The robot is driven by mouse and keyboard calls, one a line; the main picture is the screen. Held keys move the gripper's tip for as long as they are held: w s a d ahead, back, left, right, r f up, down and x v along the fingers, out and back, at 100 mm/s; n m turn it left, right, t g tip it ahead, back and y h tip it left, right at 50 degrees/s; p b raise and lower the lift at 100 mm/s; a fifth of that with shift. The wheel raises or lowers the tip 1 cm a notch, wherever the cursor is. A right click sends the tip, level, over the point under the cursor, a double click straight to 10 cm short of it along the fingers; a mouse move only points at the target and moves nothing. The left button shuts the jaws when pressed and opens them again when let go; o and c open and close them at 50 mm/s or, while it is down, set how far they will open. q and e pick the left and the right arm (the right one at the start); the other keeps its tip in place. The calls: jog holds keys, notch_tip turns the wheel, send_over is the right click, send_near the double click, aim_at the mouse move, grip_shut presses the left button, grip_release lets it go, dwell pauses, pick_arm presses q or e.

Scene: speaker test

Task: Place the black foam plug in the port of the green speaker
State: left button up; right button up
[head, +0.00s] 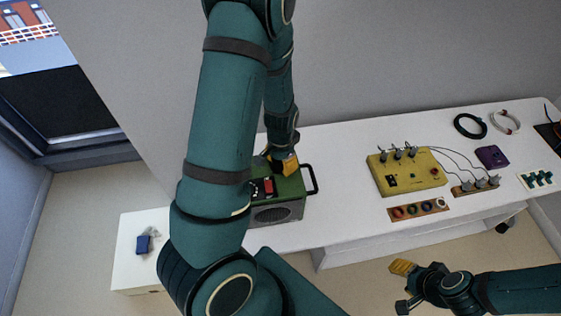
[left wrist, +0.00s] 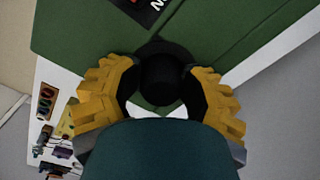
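The green speaker (head: 290,211) stands on the white table, partly hidden behind my left arm in the head view. Its green face fills much of the left wrist view (left wrist: 80,30). My left gripper (head: 284,165) is at the speaker's top. In the left wrist view its yellow fingers (left wrist: 165,88) are on both sides of a round black foam plug (left wrist: 166,72) and appear to touch it. The plug is against or just above the green surface; the port is hidden, so I cannot tell how deep it sits. My right gripper (head: 402,287) is open and empty in front of the table.
A yellow box (head: 408,176) with knobs and cables stands right of the speaker. A wooden strip with rings (head: 418,209), a purple box (head: 492,157) and cable coils (head: 470,126) lie further right. A blue item (head: 143,243) is on the left white surface.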

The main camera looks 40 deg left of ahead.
pick_arm(q)
jog(key=shift+f, duration=0.15)
jog(key=shift+r, duration=0.2)
jog(key=shift+a+r+p, duration=0.1)
jog(key=shift+r+p, duration=0.15)
jog(key=shift+p, duration=0.15)
notch_tip(320, 180, up, 12)
jog(key=p, duration=0.2)
dwell(0.4)
